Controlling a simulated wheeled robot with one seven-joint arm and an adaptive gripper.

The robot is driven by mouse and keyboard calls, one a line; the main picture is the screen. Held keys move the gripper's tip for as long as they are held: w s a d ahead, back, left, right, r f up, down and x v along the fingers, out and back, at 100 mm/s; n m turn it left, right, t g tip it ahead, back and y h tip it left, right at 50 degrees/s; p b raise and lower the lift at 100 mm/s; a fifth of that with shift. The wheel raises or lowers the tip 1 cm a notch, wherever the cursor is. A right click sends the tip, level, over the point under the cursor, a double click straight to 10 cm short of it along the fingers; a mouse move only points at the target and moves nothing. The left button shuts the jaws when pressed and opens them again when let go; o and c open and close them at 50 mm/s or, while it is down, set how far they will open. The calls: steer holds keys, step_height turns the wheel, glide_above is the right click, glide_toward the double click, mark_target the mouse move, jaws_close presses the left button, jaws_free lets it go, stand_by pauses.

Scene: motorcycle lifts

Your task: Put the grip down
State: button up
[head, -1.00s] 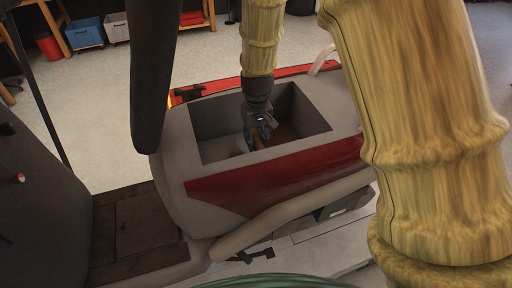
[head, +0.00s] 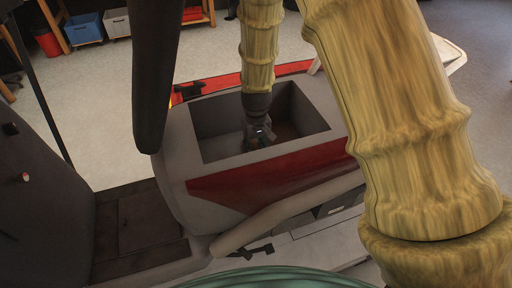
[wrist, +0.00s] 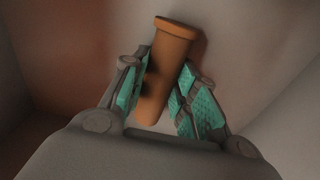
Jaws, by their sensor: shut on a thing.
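The grip is an orange-brown cylinder (wrist: 165,75) with a wider flange at its far end. In the wrist view it lies between the two teal-padded fingers of my gripper (wrist: 162,72), which are shut on it. In the head view my gripper (head: 259,138) reaches down inside the open rectangular compartment (head: 228,154) in the motorcycle's grey and red body. The grip is mostly hidden there by the gripper. A pale surface lies close behind the grip in the wrist view; whether they touch I cannot tell.
The compartment walls stand close around my gripper. A dark upright part (head: 157,75) rises at the left of the opening, and a dark panelled surface (head: 145,222) lies lower left. A blue bin (head: 84,29) and a red bucket (head: 47,43) stand on the far floor.

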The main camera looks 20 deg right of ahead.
mark_target(256, 148)
steer(key=shift+f, duration=0.15)
steer(key=o, duration=1)
step_height(256, 148, up, 12)
steer(key=b, duration=0.4)
steer(key=shift+s+r, duration=0.2)
